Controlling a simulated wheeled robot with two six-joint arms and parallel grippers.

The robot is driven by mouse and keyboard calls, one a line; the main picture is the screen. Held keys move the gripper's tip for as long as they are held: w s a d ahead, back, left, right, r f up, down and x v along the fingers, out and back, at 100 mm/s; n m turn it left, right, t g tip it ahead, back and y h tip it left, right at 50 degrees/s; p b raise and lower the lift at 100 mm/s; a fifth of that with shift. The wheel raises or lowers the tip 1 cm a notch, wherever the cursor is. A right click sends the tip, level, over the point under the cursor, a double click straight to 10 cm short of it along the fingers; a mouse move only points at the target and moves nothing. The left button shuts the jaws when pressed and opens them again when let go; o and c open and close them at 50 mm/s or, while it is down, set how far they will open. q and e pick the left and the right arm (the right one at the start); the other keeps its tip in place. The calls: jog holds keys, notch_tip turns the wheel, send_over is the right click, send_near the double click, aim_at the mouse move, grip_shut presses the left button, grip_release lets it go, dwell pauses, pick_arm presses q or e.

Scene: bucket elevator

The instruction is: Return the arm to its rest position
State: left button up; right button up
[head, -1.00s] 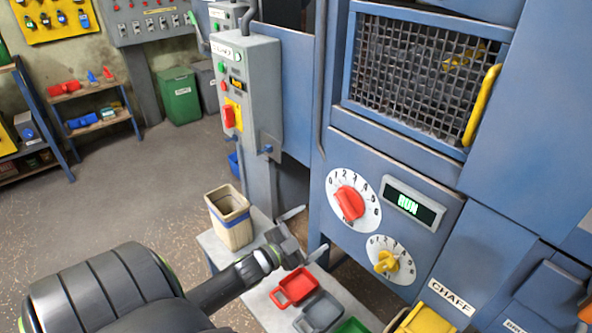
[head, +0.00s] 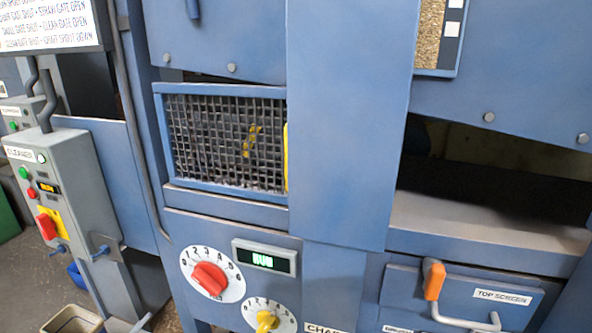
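Of my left gripper (head: 142,323), only a small grey piece, which looks like a fingertip, shows at the bottom edge, right of the beige bin. The rest of it and its arm are below the picture, so I cannot tell if it is open or shut. My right gripper and arm are not in view.
The blue machine fills most of the view, with a mesh window (head: 225,140), a red dial (head: 211,278), a yellow dial (head: 266,320) and a lit display (head: 264,258). An orange-gripped lever (head: 434,281) juts out at right. A grey control box (head: 62,195) and beige bin (head: 72,320) are at left.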

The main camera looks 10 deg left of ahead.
pick_arm(q)
jog(key=s+a+f+n+g+y, duration=0.15)
jog(key=s+f+n+g, duration=0.35)
jog(key=f, duration=0.9)
jog(key=s+a+f+n+g+y, duration=0.1)
jog(key=s+f+g+y, duration=0.15)
jog(key=s+f, duration=0.75)
jog(key=s+d+f+n+g+h, duration=0.1)
jog(key=s+d+f+g, duration=0.3)
jog(key=s+f, duration=0.6)
jog(key=s+d+f+n+g, duration=0.2)
jog(key=s+d+f+g, duration=0.3)
jog(key=s+d+f, duration=0.3)
jog(key=s+f, duration=0.2)
jog(key=s, duration=0.1)
jog(key=shift+s+h, duration=0.3)
jog(key=shift+h, duration=0.1)
